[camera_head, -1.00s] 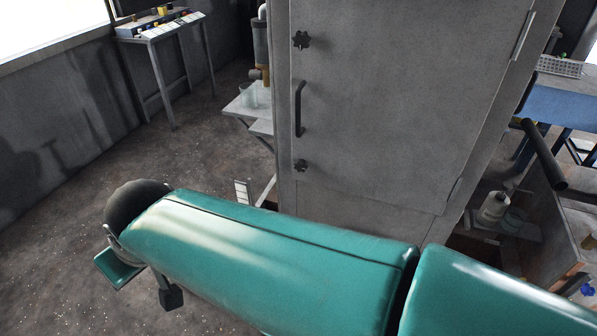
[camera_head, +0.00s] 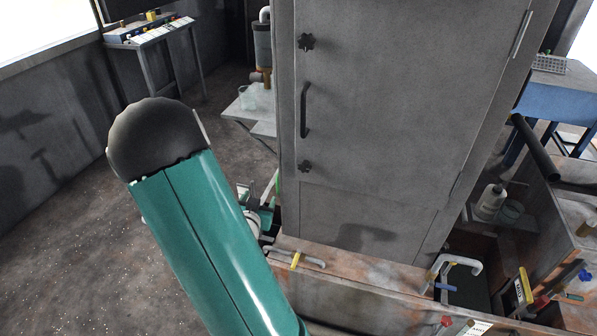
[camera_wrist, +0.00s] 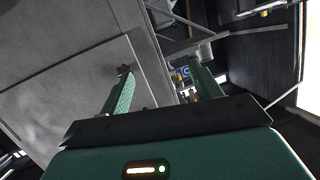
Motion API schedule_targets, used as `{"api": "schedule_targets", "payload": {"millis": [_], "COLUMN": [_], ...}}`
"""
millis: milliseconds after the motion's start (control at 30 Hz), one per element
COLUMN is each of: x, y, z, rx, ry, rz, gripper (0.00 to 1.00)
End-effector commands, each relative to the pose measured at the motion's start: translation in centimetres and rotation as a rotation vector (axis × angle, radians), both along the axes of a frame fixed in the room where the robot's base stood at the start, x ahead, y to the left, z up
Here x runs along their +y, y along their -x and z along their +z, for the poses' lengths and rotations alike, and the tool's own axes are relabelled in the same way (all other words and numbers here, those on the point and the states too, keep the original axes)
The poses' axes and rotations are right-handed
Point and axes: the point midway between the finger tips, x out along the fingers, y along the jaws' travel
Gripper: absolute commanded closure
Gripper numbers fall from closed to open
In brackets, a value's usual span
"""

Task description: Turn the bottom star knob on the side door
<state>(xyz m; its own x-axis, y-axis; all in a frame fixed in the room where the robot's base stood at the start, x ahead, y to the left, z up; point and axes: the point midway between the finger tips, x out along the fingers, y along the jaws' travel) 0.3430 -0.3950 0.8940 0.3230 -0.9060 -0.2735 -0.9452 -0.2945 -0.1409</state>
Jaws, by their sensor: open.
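The bottom star knob (camera_head: 304,167) is a small dark knob low on the left edge of the grey side door (camera_head: 400,100). My gripper (camera_wrist: 162,76) shows in the wrist view with its two green fingers spread and nothing between them. A dark star knob (camera_wrist: 124,70) appears at the tip of the left finger there; I cannot tell which knob it is, or whether they touch. In the head view, part of a green and white mechanism shows low beside the cabinet, mostly behind my green arm, and the fingers are not clear.
A top star knob (camera_head: 306,42) and a dark vertical handle (camera_head: 304,110) sit above the bottom knob. A rusty ledge (camera_head: 350,268) with pipe fittings and tools runs below the door. A side shelf (camera_head: 250,112) stands left of the cabinet. Open floor lies at left.

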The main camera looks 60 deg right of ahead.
Motion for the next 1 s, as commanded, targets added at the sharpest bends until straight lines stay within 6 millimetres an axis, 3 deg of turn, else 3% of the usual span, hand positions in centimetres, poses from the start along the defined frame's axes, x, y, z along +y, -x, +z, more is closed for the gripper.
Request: {"api": "schedule_targets", "payload": {"millis": [33, 100, 200, 300, 567, 1000], "x": [-1.3, -2.5, -3.5, -3.9, -6.4, -14.8], "y": [2.1, 4.2, 6.4, 7.4, 7.2, 5.8], "z": [-0.8, -1.0, -0.9, -0.7, -0.5, -0.6], "rx": [0.024, 0.041, 0.061, 0.072, 0.072, 0.073], "ry": [0.062, 0.147, 0.241, 0.293, 0.309, 0.307], "rz": [-0.049, -0.098, -0.144, -0.162, -0.169, -0.166], "gripper": [0.36, 0.36, 0.36, 0.36, 0.36, 0.36]}}
